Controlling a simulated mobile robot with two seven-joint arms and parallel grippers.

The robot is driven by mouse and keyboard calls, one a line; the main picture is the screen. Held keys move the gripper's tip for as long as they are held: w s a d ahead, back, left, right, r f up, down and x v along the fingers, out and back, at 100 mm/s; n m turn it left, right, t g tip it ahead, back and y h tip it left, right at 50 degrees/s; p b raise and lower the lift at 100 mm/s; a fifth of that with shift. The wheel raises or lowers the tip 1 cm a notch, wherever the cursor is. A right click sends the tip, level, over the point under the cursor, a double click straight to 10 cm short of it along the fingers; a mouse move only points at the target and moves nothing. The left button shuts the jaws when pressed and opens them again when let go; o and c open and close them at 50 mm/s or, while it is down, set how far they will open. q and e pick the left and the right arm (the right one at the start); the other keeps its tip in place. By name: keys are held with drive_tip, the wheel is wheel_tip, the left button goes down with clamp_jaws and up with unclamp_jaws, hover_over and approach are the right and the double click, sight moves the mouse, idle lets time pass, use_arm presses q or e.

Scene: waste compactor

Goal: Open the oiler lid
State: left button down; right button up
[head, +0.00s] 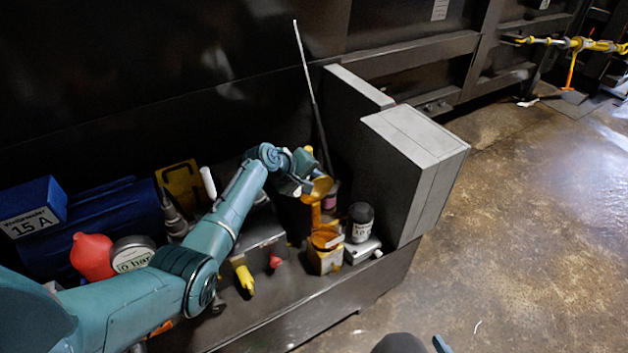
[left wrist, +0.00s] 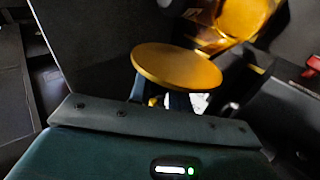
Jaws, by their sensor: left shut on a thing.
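The oiler (head: 325,258) is an orange-yellow unit near the right end of the dark machine ledge. Its round orange lid (head: 322,187) stands above the body, with an orange piece between them. My left gripper (head: 305,183) is at the lid's left edge, shut on it. In the left wrist view the lid (left wrist: 178,67) shows as a flat orange disc in front of the jaws, hiding most of the fingers. The orange oiler body (left wrist: 243,18) shows behind it, at the upper right. The join between lid and body is unclear.
A dark-capped jar (head: 360,222) stands close right of the oiler, before a large grey box (head: 415,165). A yellow handle (head: 244,278) and a red knob (head: 276,262) are on the left. A thin rod (head: 308,80) rises behind. Open floor lies right.

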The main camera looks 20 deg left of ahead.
idle(0.3)
use_arm(q)
drive_tip(key=c, duration=1.3)
unclamp_jaws()
drive_tip(key=shift+c, duration=0.2)
